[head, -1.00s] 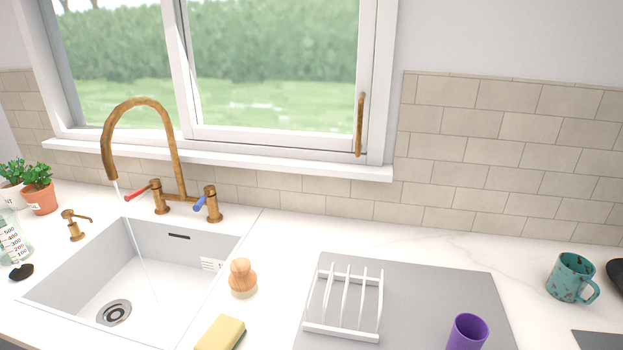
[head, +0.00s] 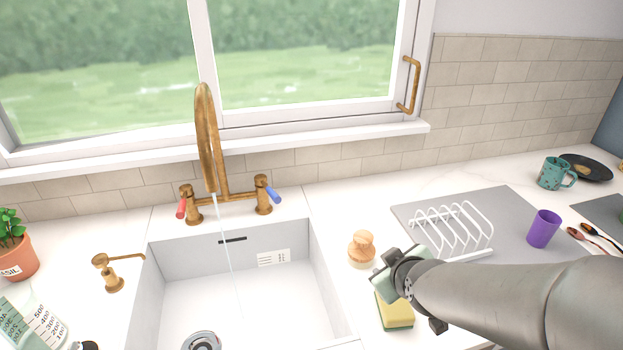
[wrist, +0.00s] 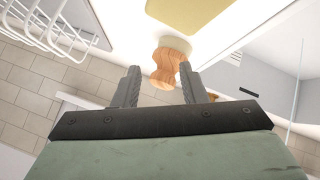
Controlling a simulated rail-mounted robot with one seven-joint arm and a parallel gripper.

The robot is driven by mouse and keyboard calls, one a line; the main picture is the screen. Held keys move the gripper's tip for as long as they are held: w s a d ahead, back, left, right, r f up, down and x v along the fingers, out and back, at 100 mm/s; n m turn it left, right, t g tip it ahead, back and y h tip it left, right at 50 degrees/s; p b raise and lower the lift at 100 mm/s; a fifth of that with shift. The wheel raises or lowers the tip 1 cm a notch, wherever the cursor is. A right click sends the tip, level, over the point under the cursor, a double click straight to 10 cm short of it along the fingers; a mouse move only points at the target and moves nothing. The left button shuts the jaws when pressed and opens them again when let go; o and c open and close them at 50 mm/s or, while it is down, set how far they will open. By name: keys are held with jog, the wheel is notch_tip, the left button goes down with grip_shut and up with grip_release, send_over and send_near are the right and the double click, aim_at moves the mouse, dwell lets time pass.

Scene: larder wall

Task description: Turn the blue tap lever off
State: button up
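The blue tap lever (head: 273,195) is on the right valve of the brass tap (head: 224,195) behind the sink. It sticks out to the right and slightly down. A thin stream of water (head: 228,250) runs from the spout into the sink. My gripper (head: 398,272) is above the counter right of the sink, near the sponge and brush, well apart from the lever. In the wrist view my gripper (wrist: 158,72) has its two fingers spread, with nothing clearly held; the wooden brush shows beyond them. The lever cannot be made out there.
A red lever (head: 181,208) is on the left valve. The wooden brush (head: 361,248) and yellow sponge (head: 395,311) stand right of the sink (head: 310,260). A white rack (head: 455,225) and purple cup (head: 543,228) are further right. A brass soap dispenser (head: 110,272) is left.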

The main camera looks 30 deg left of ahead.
jog(key=s+a+r+n+t+y, duration=0.1)
jog(key=a+n+y, duration=0.1)
jog(key=a, duration=0.4)
jog(key=s+a+r+n+y, duration=0.1)
jog(key=a+r+n, duration=0.15)
jog(key=a, duration=0.35)
jog(key=n+t+y, duration=0.1)
jog(key=n+y, duration=0.2)
jog(key=n, duration=0.1)
send_near(273, 192)
jog(key=shift+y, duration=0.3)
jog(key=p+x, duration=0.1)
jog(key=x, duration=0.2)
jog(key=p+x, duration=0.1)
jog(key=x, duration=0.2)
jog(key=f+p+x, duration=0.1)
jog(key=p+x, duration=0.1)
jog(key=x, duration=0.2)
jog(key=shift+f, duration=0.1)
jog(key=shift+d, duration=0.1)
jog(key=shift+c, duration=0.2)
